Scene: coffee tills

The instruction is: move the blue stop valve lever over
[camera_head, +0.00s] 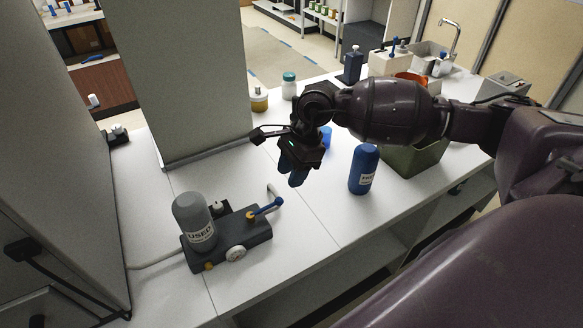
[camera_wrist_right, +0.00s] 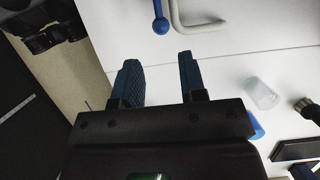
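The blue stop valve lever (camera_head: 266,208) sticks out to the right from a dark valve block (camera_head: 250,236) on the white counter, with a yellow-orange pivot at its inner end. In the right wrist view the round blue end of the lever (camera_wrist_right: 160,23) shows at the top edge, beyond the fingers. My right gripper (camera_head: 292,180) hangs above the counter, behind and to the right of the lever, apart from it. Its two blue fingers (camera_wrist_right: 160,68) are spread with nothing between them. My left gripper is in neither view.
A grey bottle marked USED (camera_head: 195,222) stands on the block's left, and a white dial (camera_head: 236,253) is on its front. A pale curved pipe (camera_head: 272,191) rises by the lever. A blue bottle (camera_head: 364,170) stands right of my gripper. The counter in front is clear.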

